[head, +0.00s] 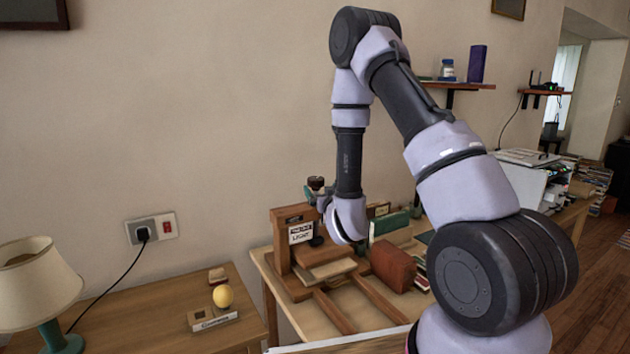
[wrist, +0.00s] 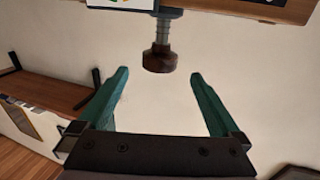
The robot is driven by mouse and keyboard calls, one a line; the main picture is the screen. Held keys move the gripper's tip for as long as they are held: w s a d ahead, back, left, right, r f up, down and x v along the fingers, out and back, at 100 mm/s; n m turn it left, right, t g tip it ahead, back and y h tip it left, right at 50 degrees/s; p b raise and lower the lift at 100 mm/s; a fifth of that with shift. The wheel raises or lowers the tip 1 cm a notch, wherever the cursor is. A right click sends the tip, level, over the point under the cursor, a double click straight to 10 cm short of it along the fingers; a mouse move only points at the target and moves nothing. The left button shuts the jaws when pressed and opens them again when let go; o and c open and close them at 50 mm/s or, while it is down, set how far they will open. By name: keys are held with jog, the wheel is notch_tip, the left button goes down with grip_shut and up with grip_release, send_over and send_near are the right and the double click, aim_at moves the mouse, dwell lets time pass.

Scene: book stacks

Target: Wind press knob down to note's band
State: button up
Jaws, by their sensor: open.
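The wooden press (head: 283,232) stands on the table in the head view. Its dark brown knob (head: 316,182) shows at the top, beside my green fingers. In the wrist view the knob (wrist: 160,58) sits on a metal screw at the beam (wrist: 235,8). My gripper (wrist: 160,75) is open, a green finger on each side. The knob lies around the fingertip line with a gap to each finger; no contact shows. A white panel with coloured marks (wrist: 121,3) is cut off at the wrist view's top edge. I cannot make out the note or its band.
A white card (head: 301,232) with dark lettering is on the press front. A reddish-brown block (head: 393,266) and green box (head: 389,223) stand right of the press. A lamp (head: 38,285) and yellow ball (head: 223,296) are on the left table. The wall is close behind.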

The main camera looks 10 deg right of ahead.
aim_at(316, 177)
jog(key=shift+w+r, duration=0.2)
jog(key=shift+w, duration=0.15)
jog(key=w, duration=1)
jog(key=shift+w+a, duration=0.1)
jog(key=shift+a, duration=0.15)
jog(key=c, duration=1.4)
jog(key=shift+m+h, duration=0.6)
jog(key=shift+h, duration=0.4)
jog(key=shift+d+m+h, duration=0.35)
jog(key=shift+m+h, duration=0.25)
jog(key=shift+h, duration=0.3)
